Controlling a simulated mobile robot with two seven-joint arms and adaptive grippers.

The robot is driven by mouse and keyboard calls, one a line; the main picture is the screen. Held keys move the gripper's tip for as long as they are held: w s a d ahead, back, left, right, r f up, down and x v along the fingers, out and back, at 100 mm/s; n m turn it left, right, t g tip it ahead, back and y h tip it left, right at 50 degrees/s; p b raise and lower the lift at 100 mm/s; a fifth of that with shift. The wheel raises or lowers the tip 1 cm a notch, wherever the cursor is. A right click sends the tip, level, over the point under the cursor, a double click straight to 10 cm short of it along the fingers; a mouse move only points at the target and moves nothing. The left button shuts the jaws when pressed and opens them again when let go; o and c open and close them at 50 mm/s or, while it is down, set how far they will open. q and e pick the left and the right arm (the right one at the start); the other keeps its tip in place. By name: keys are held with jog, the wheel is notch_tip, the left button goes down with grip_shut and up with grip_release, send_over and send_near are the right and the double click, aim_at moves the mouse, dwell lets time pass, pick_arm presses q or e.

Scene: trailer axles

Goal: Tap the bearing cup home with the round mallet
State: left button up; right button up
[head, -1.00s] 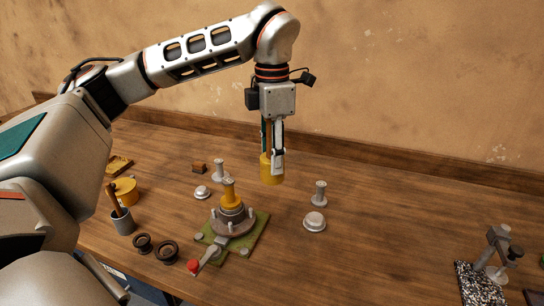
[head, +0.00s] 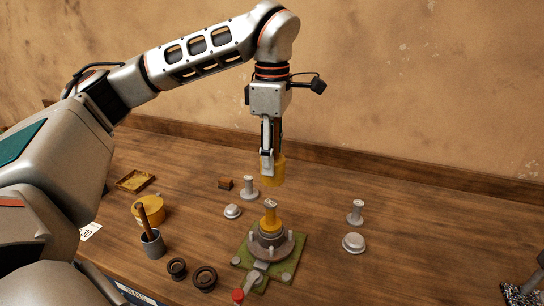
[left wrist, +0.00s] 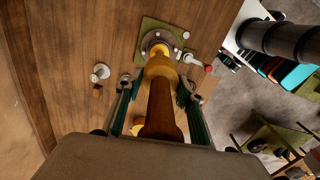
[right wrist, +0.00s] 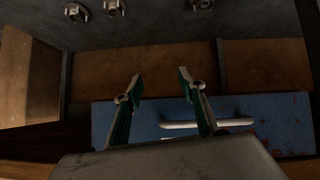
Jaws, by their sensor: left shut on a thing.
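My left gripper (head: 268,150) is shut on the brown handle (left wrist: 161,110) of the round mallet, whose yellow head (head: 272,172) hangs below the fingers. In the head view a gap shows between mallet head and driver. The driver stands on a grey flanged hub (head: 285,248) with studs, on a green plate (head: 296,260). I cannot make out the bearing cup; the driver may hide it. My right gripper (right wrist: 158,84) is open and empty, facing a blue drawer front.
A yellow round tin (head: 154,209) and a grey cup (head: 153,245) with a wooden handle stand left. Two dark rings (head: 204,278) lie near the front edge. Grey spindles and caps (head: 353,243) flank the plate. A red-knobbed lever (head: 239,295) sticks out frontward. The bench at right is mostly clear.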

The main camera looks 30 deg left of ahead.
pick_arm(q)
jog(key=shift+a+r+m, duration=0.15)
jog(key=shift+a+m, duration=0.1)
jog(key=shift+m, duration=0.05)
pick_arm(e)
jog(key=shift+a, duration=0.15)
jog(key=shift+s+d+f, duration=0.1)
jog(key=shift+d, duration=0.2)
pick_arm(q)
jog(key=shift+f, duration=0.3)
jog(key=shift+f+b, duration=0.3)
jog(key=shift+f, duration=1.4)
pick_arm(e)
jog(key=shift+w+a, duration=0.2)
jog(key=shift+a, duration=0.4)
jog(key=shift+r, duration=0.2)
pick_arm(q)
jog(key=shift+r+p, duration=0.1)
jog(key=shift+p, duration=0.3)
pick_arm(e)
jog(key=shift+r, duration=0.3)
